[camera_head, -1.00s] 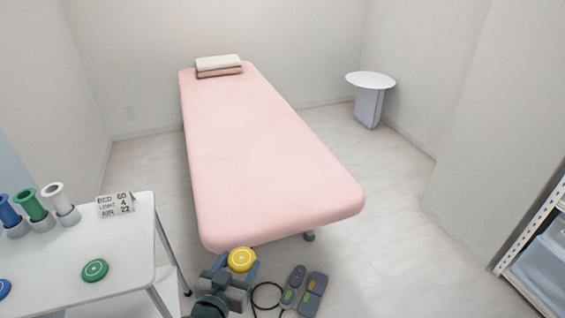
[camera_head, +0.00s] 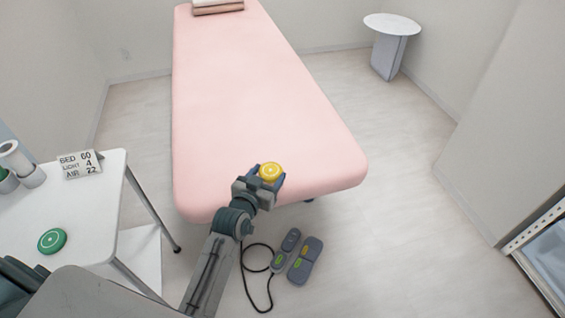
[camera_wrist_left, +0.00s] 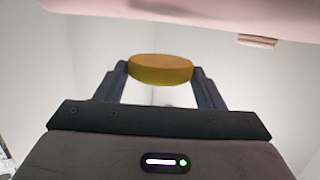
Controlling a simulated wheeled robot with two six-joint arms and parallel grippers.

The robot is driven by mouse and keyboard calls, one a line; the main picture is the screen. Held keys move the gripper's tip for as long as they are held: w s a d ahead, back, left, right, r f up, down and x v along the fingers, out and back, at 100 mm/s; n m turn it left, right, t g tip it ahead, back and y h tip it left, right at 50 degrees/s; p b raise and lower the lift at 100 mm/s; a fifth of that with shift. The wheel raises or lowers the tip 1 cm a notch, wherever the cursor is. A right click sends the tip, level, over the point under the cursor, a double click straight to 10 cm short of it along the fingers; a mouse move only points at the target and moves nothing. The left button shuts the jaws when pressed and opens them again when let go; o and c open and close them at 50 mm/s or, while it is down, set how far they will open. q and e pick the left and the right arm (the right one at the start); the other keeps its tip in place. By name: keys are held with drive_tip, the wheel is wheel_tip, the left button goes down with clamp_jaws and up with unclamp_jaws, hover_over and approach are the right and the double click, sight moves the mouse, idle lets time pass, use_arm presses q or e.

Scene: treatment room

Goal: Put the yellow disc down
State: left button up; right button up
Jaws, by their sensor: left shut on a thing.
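The yellow disc (camera_head: 270,172) is held between the fingers of my left gripper (camera_head: 266,176), over the near end of the pink bed (camera_head: 255,95) in the head view. In the left wrist view the disc (camera_wrist_left: 160,69) sits between the two dark fingers, seen nearly edge-on. The bed (camera_wrist_left: 200,12) fills the top of that view, apart from the disc. The head view does not show how high the disc is above the bed. My right gripper is not in view.
A white table (camera_head: 85,215) at left carries a green disc (camera_head: 52,241), a sign (camera_head: 80,164) and holders. Two grey remotes (camera_head: 304,262) with a cable are at the front. A small round table (camera_head: 392,27) stands at the back right. Most of the bed top is clear.

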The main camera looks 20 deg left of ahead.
use_arm(q)
hover_over(284, 169)
drive_tip(key=v, duration=0.2)
drive_tip(key=shift+w+d+f, duration=0.15)
drive_tip(key=shift+d+f, duration=0.3)
drive_tip(key=shift+f, duration=1.85)
drive_tip(key=shift+f, duration=0.15)
drive_tip(key=o, duration=1)
drive_tip(key=v, duration=1.2)
